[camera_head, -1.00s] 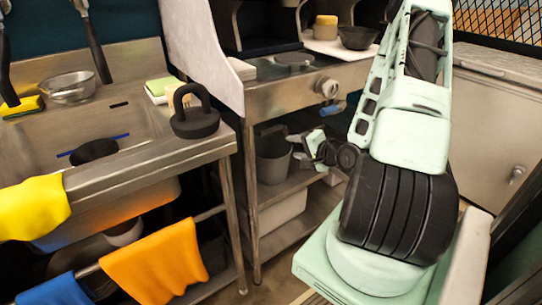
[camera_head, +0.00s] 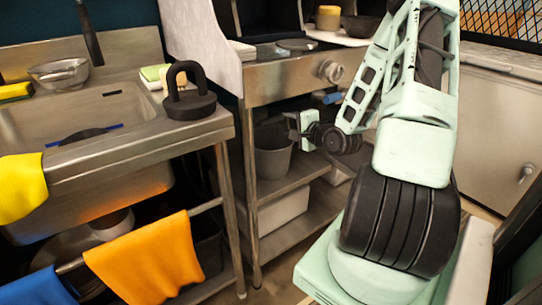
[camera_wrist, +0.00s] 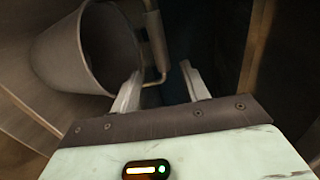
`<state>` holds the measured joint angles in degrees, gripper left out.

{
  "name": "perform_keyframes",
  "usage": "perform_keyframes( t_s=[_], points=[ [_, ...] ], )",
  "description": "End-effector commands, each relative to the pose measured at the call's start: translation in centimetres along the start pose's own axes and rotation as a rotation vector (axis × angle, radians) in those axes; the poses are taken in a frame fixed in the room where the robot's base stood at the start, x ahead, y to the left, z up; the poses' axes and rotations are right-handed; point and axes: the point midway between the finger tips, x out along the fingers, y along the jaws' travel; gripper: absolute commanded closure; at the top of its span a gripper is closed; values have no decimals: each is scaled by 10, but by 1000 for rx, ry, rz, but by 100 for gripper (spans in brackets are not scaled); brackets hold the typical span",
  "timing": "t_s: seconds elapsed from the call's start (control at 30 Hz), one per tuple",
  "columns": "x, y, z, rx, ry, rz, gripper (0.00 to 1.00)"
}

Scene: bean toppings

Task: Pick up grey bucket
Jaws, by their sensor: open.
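The grey bucket (camera_head: 272,158) stands on the shelf under the stove counter in the head view, left of my gripper. In the wrist view the bucket (camera_wrist: 62,58) fills the upper left, tilted in the picture, with its dark opening facing right. My gripper (camera_wrist: 160,86) is open, and nothing shows held between its fingers. Its left finger lies close to the bucket's rim; I cannot tell if they touch. In the head view my gripper (camera_head: 297,132) is at the bucket's upper right, and its fingertips are hard to make out.
A metal table leg (camera_head: 249,200) rises in front of the bucket's left side. A white bin (camera_head: 275,214) sits on the lower shelf. The sink counter (camera_head: 150,141) with a black kettlebell-shaped object (camera_head: 188,100) is to the left. A metal bar (camera_wrist: 157,45) shows near the fingers.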

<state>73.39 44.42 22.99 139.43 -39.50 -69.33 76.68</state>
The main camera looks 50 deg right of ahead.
Motion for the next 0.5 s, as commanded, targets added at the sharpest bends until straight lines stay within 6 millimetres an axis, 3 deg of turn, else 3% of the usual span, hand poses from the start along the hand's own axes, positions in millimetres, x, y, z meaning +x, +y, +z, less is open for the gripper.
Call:
perform_keyframes(
  t_s=[0.1, 0.37, 0.5],
  points=[
    [20, 1, 0, 0, -1, -1, 55],
    [38, 0, 0, 1, 0, 0, 55],
    [58, 0, -2, 0, -1, -1, 55]
  ],
)
